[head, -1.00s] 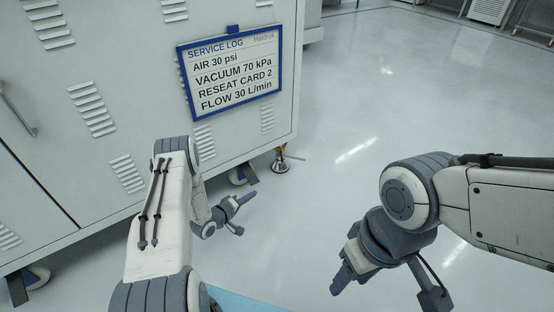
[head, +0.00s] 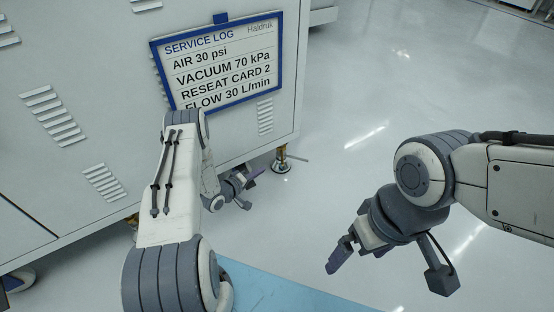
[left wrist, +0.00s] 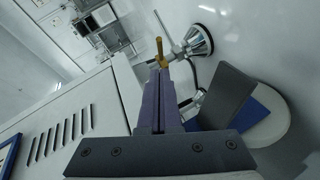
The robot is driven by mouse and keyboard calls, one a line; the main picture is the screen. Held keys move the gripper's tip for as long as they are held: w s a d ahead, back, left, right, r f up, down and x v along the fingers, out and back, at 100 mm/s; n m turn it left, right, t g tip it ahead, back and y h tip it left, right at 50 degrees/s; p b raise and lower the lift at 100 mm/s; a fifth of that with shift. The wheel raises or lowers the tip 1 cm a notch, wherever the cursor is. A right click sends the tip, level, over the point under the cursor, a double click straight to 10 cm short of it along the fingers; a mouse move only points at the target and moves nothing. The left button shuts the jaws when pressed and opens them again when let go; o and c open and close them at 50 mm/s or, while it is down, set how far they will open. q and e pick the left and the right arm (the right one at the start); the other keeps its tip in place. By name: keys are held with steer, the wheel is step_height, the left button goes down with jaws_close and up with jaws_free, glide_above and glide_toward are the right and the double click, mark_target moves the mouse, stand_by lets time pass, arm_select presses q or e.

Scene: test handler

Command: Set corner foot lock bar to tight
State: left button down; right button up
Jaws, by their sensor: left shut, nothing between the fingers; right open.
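The corner foot (head: 281,161) stands on the floor under the cabinet's near right corner. Its thin grey lock bar (head: 299,158) sticks out to the right. In the left wrist view, the foot's round metal base (left wrist: 198,42) is beyond my fingertips, and the bar (left wrist: 164,28) runs to the upper left from its stem. A brass-coloured part (left wrist: 159,48) shows just past my fingertips. My left gripper (head: 257,171) is shut and empty, left of the foot; contact cannot be told. My right gripper (head: 337,257) is open and empty over the floor at right.
The white cabinet (head: 110,80) carries a blue-framed service log board (head: 225,64). The floor to the right is clear. A light blue floor area (head: 270,290) lies in front.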

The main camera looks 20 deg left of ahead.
arm_select(q)
steer(key=b, duration=0.6)
glide_toward(282, 157)
steer(key=f+x, duration=0.1)
steer(key=x, duration=0.4)
steer(key=shift+r, duration=0.25)
